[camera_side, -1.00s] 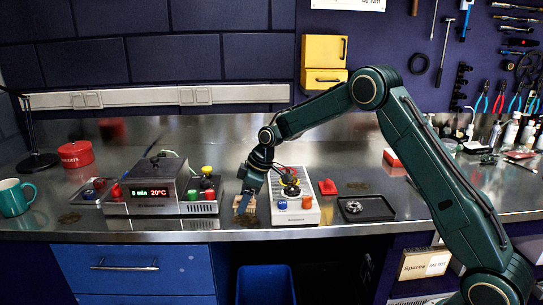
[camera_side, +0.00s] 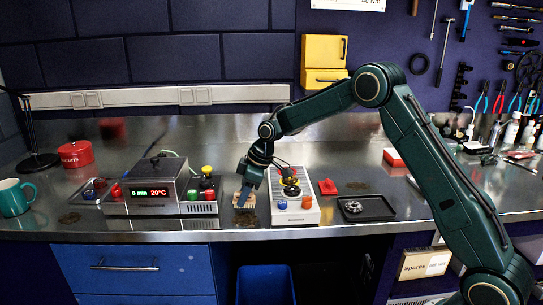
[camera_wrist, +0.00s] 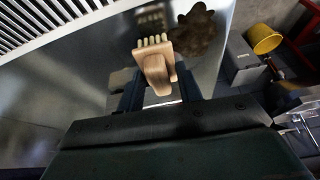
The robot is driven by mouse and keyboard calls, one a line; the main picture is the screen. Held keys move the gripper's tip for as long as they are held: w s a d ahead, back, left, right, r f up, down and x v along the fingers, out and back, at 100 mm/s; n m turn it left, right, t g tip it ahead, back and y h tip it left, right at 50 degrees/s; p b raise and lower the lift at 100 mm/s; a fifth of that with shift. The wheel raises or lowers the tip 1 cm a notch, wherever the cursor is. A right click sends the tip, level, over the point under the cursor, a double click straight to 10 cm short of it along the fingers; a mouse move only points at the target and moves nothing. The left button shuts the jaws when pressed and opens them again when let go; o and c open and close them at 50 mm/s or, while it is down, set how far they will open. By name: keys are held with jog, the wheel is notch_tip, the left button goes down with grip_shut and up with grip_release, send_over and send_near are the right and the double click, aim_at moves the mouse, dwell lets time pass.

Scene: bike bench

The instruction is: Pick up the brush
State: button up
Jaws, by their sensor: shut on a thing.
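The brush (camera_wrist: 156,68) is a pale wooden block with light bristles, seen in the wrist view between the two dark fingers of my gripper (camera_wrist: 160,88). My gripper is shut on it. In the side view my gripper (camera_side: 244,191) points down at the brush (camera_side: 246,201), just left of the white box with buttons. The brush appears slightly above the steel bench. Its handle is partly hidden by the fingers.
A brown dirt patch (camera_side: 246,219) lies on the bench (camera_side: 352,211) below the brush. The white button box (camera_side: 297,213) stands close on the right. The metal heater box (camera_side: 148,193) with a display stands on the left. The bench's front edge is near.

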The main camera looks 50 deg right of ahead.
notch_tip(320, 180, up, 19)
jog(key=shift+f, duration=0.2)
dwell(0.3)
dwell(0.6)
jog(key=s+d+f, duration=0.5)
jog(key=s+d, duration=0.2)
jog(key=d, duration=0.2)
jog(key=shift+s+f, duration=0.3)
jog(key=shift+f, duration=0.1)
jog(key=shift+f, duration=0.1)
